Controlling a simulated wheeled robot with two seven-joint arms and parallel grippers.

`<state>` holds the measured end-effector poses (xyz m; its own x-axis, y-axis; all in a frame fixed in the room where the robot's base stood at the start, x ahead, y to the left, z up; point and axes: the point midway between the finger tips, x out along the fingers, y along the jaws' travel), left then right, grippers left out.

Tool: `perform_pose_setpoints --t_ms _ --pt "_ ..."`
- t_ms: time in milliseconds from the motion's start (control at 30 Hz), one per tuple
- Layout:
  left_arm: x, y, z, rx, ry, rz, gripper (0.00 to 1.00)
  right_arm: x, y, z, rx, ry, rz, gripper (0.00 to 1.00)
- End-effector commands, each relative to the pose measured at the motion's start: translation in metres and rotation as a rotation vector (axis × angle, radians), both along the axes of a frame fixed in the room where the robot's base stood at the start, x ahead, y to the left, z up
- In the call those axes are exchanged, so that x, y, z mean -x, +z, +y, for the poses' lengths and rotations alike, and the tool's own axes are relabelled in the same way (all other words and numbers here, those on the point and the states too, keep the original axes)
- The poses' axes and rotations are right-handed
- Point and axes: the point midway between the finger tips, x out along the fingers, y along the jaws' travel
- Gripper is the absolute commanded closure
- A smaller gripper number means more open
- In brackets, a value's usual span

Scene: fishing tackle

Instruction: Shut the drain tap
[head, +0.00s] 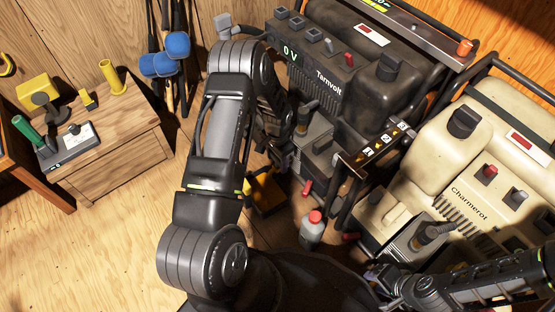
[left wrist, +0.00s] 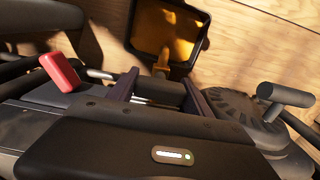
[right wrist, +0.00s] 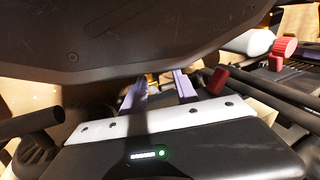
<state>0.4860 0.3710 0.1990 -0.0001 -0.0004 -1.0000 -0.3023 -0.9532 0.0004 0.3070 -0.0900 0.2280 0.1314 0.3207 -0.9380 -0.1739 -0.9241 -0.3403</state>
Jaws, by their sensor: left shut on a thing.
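My left gripper (head: 283,155) is low at the front of the dark Tarnvolt generator (head: 330,85). In the left wrist view its fingers (left wrist: 160,88) are spaced apart, with a dark piece between them. A small yellow piece (left wrist: 161,66), which looks like part of the drain tap, shows just beyond the fingertips. The fingers hide most of the tap, and its setting cannot be told. Beyond it is a black-rimmed yellow tray (left wrist: 137,42), also in the head view (head: 265,193). My right gripper (head: 386,277) is by the cream Charmerot generator, its fingers (right wrist: 162,80) apart.
The cream generator (head: 470,165) is at the right. A red lever (left wrist: 60,72) is left of my left fingers. A wooden cabinet (head: 115,165) stands at the left; the floor before it is clear.

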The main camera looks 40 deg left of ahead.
Motion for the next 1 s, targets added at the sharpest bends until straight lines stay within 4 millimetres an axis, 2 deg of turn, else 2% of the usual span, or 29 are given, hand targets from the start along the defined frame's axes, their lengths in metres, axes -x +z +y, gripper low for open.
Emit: perform_pose_setpoints --t_ms 133,467,567,833,1000 --pt "0.000 0.000 0.000 0.000 -0.003 0.001 0.33 0.000 0.000 0.000 0.000 0.000 0.000 0.64" --pt "0.000 0.005 0.000 -0.001 -0.001 0.000 0.33 0.000 0.003 0.000 0.000 0.000 0.001 0.64" --pt "0.000 0.016 0.000 -0.001 -0.001 0.000 0.33 0.001 0.008 0.000 0.000 0.001 0.002 0.64" --pt "0.000 0.061 0.000 -0.001 -0.001 0.000 0.33 0.004 0.028 -0.001 -0.002 0.005 0.010 0.64" --pt "0.000 0.077 0.000 -0.001 -0.002 0.000 0.33 0.005 0.033 -0.001 -0.003 0.007 0.014 0.64"
